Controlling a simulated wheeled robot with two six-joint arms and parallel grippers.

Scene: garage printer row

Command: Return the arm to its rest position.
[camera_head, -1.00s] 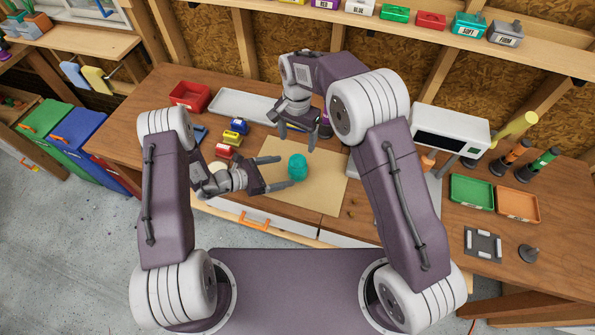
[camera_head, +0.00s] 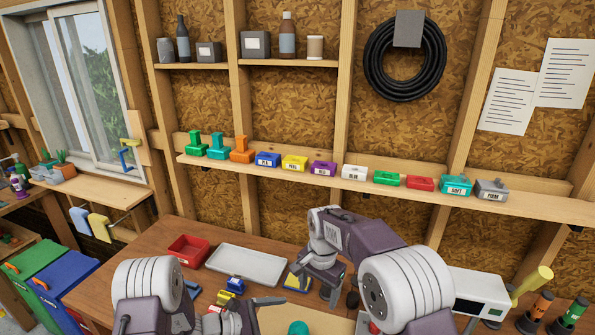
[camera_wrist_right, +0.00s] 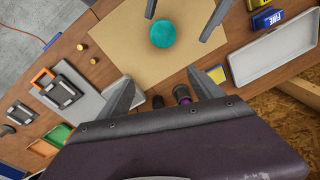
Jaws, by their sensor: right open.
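My right gripper (camera_head: 340,299) is open and empty above the workbench, pointing down. Its two separated fingers also show in the right wrist view (camera_wrist_right: 164,84), with nothing between them. My left gripper (camera_head: 265,304) is low in the head view, partly cut off by the bottom edge. Its two fingers show apart at the top of the right wrist view (camera_wrist_right: 181,14). A teal round object (camera_wrist_right: 163,33) rests on the tan mat (camera_wrist_right: 125,40) near those fingertips; only its top shows in the head view (camera_head: 298,327).
A grey tray (camera_head: 246,264) and a red bin (camera_head: 190,250) stand at the back of the workbench. A white device (camera_head: 478,295) stands right of my right arm. A wall shelf (camera_head: 380,192) with several small labelled boxes runs above. Dark and purple upright items (camera_wrist_right: 182,94) stand near my right fingers.

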